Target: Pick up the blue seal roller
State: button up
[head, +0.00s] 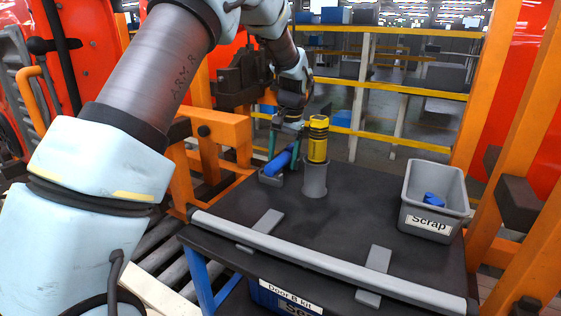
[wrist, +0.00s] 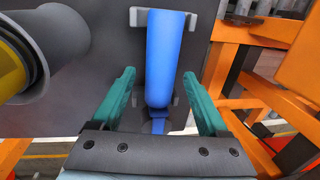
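The blue seal roller (wrist: 163,60) lies in a small grey cradle (wrist: 198,25) on the dark table top. In the head view the roller (head: 277,163) is at the table's far left, partly hidden by my gripper. My gripper (head: 283,145) is above it, pointing down. In the wrist view my gripper's two green fingers (wrist: 163,95) are apart, one on each side of the roller's near end, with a visible gap on both sides. The fingers do not appear to touch the roller.
A yellow and black tool (head: 318,138) stands upright in a grey cup (head: 314,180) close to the right of my gripper. A grey Scrap bin (head: 428,222) with blue pieces stands at the right. A long grey bar (head: 300,256) lies along the front. Orange framework (head: 222,128) borders the left.

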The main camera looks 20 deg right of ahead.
aim_at(283, 155)
grip_shut()
dwell(0.4)
jog(key=shift+r, duration=0.1)
notch_tip(283, 155, up, 10)
jog(key=b, duration=0.3)
jog(key=c, duration=0.5)
grip_release()
grip_shut()
